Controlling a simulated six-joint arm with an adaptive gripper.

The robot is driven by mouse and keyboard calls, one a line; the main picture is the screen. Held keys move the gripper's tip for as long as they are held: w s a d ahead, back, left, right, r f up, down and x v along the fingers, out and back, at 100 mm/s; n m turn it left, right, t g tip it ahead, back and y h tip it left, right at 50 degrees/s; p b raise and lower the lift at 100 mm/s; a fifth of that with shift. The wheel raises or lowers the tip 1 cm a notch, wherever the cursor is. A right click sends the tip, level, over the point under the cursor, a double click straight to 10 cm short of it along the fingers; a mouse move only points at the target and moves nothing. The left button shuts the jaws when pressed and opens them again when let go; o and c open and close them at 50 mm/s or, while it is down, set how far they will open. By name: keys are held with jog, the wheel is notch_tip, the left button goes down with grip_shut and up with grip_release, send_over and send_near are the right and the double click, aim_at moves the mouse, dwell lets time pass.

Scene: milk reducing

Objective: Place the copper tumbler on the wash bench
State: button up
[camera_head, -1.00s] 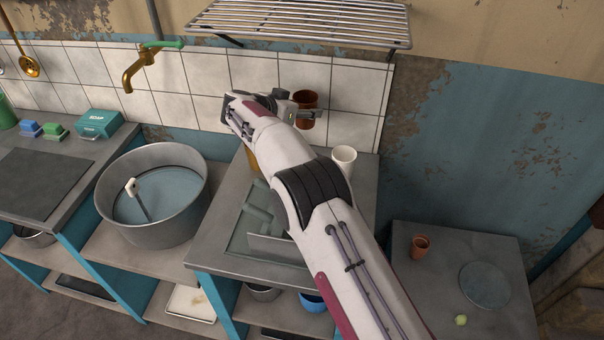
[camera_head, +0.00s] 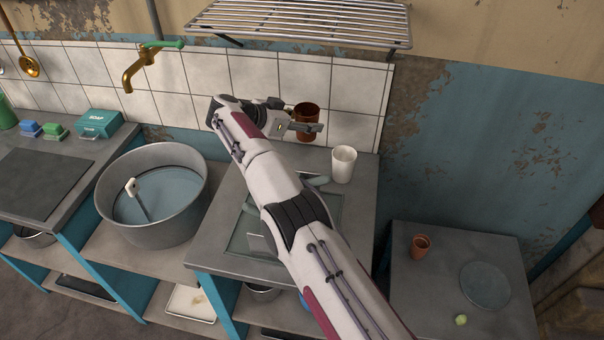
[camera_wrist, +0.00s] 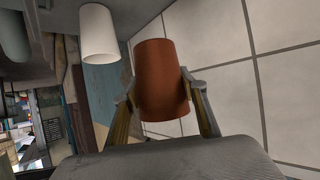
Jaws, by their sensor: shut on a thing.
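The copper tumbler (camera_head: 307,118) is held in front of the white tiles, above the back of the middle bench; it also shows in the wrist view (camera_wrist: 162,82). My gripper (camera_head: 312,127) is shut on it, with one finger on each side of it in the wrist view (camera_wrist: 160,100). The tumbler looks roughly upright in the head view. The middle bench (camera_head: 358,203) has a grey top, partly hidden by my arm. I cannot tell which surface is the wash bench.
A white cup (camera_head: 343,165) stands on the middle bench, close to the tumbler, and shows in the wrist view (camera_wrist: 98,34). A metal basin (camera_head: 150,235) stands to the left. A wire rack (camera_head: 300,22) hangs above. The right table (camera_head: 400,275) carries a small terracotta pot (camera_head: 420,246).

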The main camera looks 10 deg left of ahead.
jog(key=shift+s+d+f+m, duration=0.1)
jog(key=shift+s+d+m, duration=0.05)
jog(key=shift+s, duration=0.2)
jog(key=shift+s+d+f+m, duration=0.1)
jog(key=shift+s+m, duration=0.05)
jog(key=shift+s, duration=0.2)
jog(key=shift+s+d+g+h, duration=0.1)
jog(key=shift+s+g+h, duration=0.05)
jog(key=shift+g+h, duration=0.15)
jog(key=shift+s+d, duration=0.1)
jog(key=shift+s, duration=0.1)
jog(key=shift+s+d+f, duration=0.2)
jog(key=shift+s+d, duration=0.1)
jog(key=shift+s, duration=0.15)
jog(key=shift+f, duration=3.15)
jog(key=shift+f, duration=1.85)
